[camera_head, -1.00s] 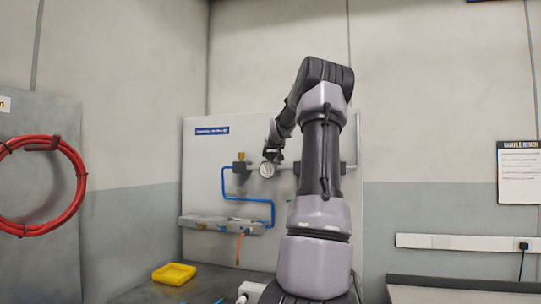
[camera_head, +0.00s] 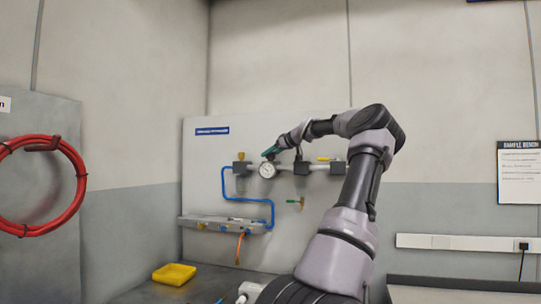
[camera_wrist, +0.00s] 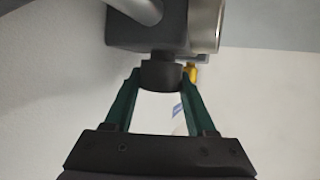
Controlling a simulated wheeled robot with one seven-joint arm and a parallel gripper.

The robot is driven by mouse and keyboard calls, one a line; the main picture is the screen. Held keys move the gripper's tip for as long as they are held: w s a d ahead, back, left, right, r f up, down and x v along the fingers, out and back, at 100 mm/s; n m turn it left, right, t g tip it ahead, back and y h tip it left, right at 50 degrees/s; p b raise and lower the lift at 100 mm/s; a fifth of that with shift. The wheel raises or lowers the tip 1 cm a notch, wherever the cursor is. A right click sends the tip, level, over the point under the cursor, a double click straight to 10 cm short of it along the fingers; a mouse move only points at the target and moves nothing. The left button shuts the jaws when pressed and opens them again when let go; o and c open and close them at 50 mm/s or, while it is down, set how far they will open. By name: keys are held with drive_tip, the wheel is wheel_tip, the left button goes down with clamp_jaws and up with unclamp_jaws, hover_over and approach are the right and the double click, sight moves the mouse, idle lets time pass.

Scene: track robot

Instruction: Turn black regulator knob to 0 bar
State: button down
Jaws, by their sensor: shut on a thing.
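The black regulator knob (camera_wrist: 161,74) shows in the wrist view, projecting from a dark regulator block (camera_wrist: 148,28). My gripper (camera_wrist: 162,76) has its green fingers on both sides of the knob and is shut on it. In the head view my gripper (camera_head: 270,153) is just above the round white gauge (camera_head: 267,170) on the panel, and the knob cannot be made out there. The metal rim of the gauge also shows at the top of the wrist view (camera_wrist: 207,25). The gauge's reading is too small to tell.
A metal pipe line with a dark valve block (camera_head: 302,168) and a yellow handle (camera_head: 323,158) lies right of the gauge. A brass-topped fitting (camera_head: 241,158) and blue tube (camera_head: 245,200) are left. A yellow tray (camera_head: 174,274) sits on the bench below.

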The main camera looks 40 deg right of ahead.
drive_tip(key=shift+d+n+y, duration=0.1)
drive_tip(key=shift+n+y, duration=0.4)
drive_tip(key=shift+y, duration=0.1)
drive_tip(key=shift+g, duration=0.3)
drive_tip(key=shift+c, duration=1.1)
unclamp_jaws()
drive_tip(key=shift+s, duration=0.1)
drive_tip(key=v, duration=1)
drive_tip(key=shift+s, duration=0.3)
drive_tip(key=shift+d, duration=0.1)
